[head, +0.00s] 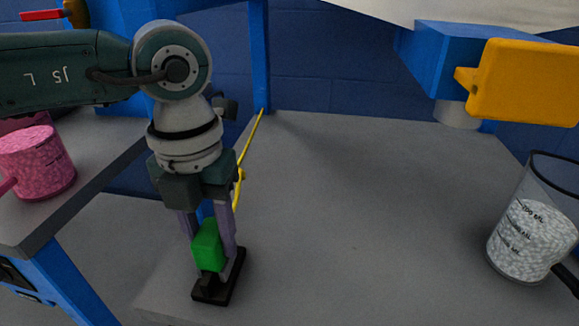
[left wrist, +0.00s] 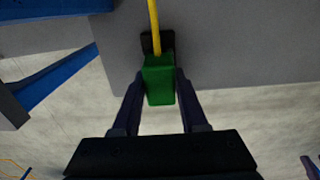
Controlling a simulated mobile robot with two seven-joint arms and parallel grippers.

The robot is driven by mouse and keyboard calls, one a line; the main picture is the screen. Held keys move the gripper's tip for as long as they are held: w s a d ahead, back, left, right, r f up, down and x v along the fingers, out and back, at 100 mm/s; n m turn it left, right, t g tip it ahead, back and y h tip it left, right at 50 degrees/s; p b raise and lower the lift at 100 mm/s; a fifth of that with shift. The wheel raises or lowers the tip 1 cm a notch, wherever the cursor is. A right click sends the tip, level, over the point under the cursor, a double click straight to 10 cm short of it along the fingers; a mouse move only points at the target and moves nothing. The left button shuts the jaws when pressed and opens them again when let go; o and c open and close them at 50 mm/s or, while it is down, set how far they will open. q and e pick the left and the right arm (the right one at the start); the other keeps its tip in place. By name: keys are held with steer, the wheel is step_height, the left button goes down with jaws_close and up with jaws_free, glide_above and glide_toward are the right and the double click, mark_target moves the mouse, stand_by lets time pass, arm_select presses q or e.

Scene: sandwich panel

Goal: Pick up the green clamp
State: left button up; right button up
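The green clamp (head: 208,245) stands at the front left edge of the grey table, with a black base (head: 222,285) under its green body. My left gripper (head: 207,238) comes down from above with one finger on each side of the green body. In the left wrist view the fingertips (left wrist: 160,78) press close against both sides of the green clamp (left wrist: 159,85), with no clear gap. A thin yellow rod (head: 247,145) rises behind the clamp. I cannot tell whether the base touches the table.
A clear measuring cup (head: 530,225) with white granules stands at the right. A pink cup (head: 38,160) is on another surface at the left. A yellow block (head: 525,82) beside a blue beam hangs into the upper right. The table's middle (head: 370,220) is clear.

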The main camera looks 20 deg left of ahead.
arm_select(q)
jaws_close()
steer(key=shift+r, duration=0.15)
